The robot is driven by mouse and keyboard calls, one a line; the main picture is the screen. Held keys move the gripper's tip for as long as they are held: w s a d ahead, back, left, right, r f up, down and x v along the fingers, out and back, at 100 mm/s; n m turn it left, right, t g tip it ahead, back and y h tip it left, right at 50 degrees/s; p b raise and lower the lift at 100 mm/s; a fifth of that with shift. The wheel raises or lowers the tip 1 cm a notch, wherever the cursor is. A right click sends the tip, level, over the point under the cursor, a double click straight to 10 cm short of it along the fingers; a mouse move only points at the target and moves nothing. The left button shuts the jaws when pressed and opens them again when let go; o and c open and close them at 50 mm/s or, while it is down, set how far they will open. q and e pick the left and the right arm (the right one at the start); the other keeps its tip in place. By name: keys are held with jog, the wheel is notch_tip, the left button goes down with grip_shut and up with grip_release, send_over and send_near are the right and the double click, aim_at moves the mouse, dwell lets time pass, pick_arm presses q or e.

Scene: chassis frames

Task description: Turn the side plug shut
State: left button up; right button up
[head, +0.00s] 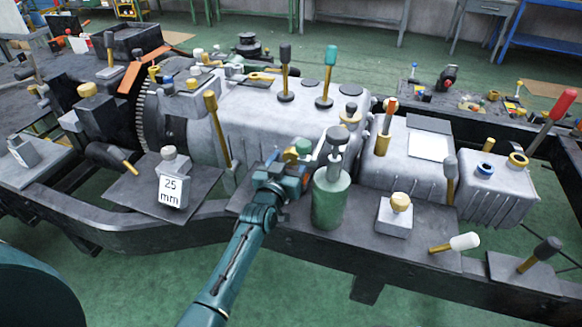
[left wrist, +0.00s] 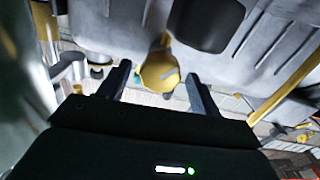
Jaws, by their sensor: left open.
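My left gripper (head: 294,166) reaches in from the lower left to the near side of the grey gearbox housing (head: 262,112). In the left wrist view its two fingers (left wrist: 158,74) are apart. My right gripper is not in view.
A green cylinder with a grey plunger (head: 331,200) stands close right of the gripper. A brass lever (head: 217,128) leans left of it. A block marked 25 mm (head: 173,190) and a grey box with a yellow knob (head: 394,215) sit on the frame's near plates.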

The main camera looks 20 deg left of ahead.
pick_arm(q)
jog(key=shift+w, duration=0.6)
jog(key=shift+c, duration=0.4)
jog(key=c, duration=0.9)
